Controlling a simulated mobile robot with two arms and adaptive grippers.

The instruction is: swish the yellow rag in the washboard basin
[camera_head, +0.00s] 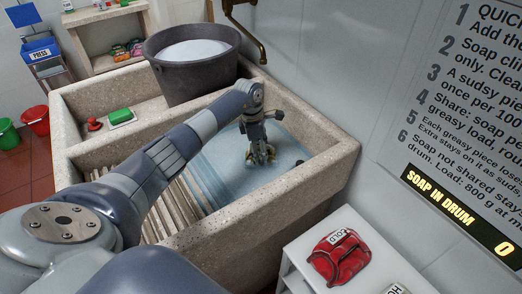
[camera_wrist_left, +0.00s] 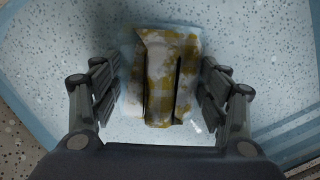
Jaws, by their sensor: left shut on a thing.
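In the head view, my left gripper (camera_head: 262,157) points down into the washboard basin (camera_head: 330,165) and is shut on the rag, of which only a little yellow shows at the fingertips. The basin is speckled stone with pale blue water (camera_head: 290,172) inside. The ribbed washboard slope (camera_head: 172,208) lies to the left, partly hidden by my arm. I cannot tell how deep the rag is in the water. My right gripper is not in view.
A white stand with a red folded cloth (camera_head: 340,257) is at front right. A wall borders the right side.

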